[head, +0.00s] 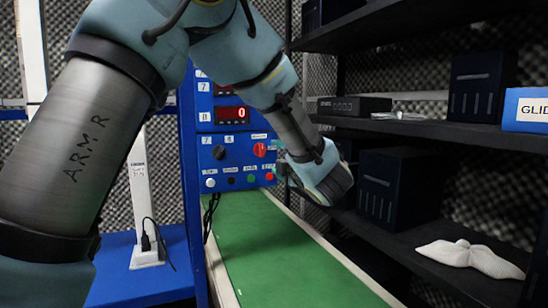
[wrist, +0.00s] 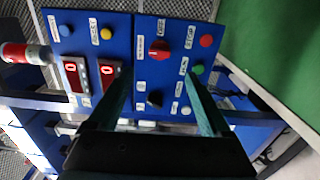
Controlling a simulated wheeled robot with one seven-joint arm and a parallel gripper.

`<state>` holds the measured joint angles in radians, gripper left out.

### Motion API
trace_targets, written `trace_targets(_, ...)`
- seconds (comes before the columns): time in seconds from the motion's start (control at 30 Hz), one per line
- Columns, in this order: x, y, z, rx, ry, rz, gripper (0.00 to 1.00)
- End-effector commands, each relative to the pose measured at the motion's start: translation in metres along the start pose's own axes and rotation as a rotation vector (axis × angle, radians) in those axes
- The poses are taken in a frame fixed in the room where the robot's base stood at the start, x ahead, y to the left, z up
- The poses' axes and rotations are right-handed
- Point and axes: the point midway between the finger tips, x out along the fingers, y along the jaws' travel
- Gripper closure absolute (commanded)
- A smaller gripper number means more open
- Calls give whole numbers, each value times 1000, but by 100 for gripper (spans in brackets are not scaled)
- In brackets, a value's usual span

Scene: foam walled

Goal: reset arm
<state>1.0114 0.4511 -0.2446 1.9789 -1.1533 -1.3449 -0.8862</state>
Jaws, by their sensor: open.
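My arm reaches across the head view, and my gripper (head: 330,182) hangs over the right edge of the green belt, in front of the blue control panel (head: 224,153). In the wrist view my gripper (wrist: 160,98) is open, its two fingers spread toward the panel (wrist: 141,22) with nothing visible between them. The panel carries a red rotary switch (wrist: 159,50), a black knob (wrist: 155,98), several coloured buttons and red displays reading 0. I cannot tell the exact gap between fingertips and panel.
The green belt (head: 262,250) runs forward below my arm. Dark shelves (head: 440,130) at right hold dark boxes (head: 395,187) and a white plush-like item (head: 470,256). A blue table (head: 125,282) with a white post (head: 141,200) stands at left.

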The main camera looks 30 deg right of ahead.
Motion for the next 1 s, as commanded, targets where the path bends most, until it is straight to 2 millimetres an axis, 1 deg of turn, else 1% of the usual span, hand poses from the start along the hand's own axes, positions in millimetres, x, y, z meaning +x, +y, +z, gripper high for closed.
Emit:
trace_targets(0.47,0,0,0,1,0,0,18)
trace_targets(0.57,8,-1,-6,27,-12,-9,18)
trace_targets(0.63,21,-5,-16,80,-42,-31,18)
trace_targets(0.67,29,-6,-22,113,-61,-44,18)
trace_targets(0.77,55,-22,-53,274,-151,-116,18)
trace_targets(0.83,68,-38,-83,416,-228,-184,18)
trace_targets(0.87,71,-46,-97,477,-262,-217,18)
trace_targets(0.9,73,-59,-117,560,-307,-263,18)
trace_targets(0.97,70,-78,-150,680,-378,-342,18)
trace_targets(1.0,66,-92,-174,758,-425,-399,18)
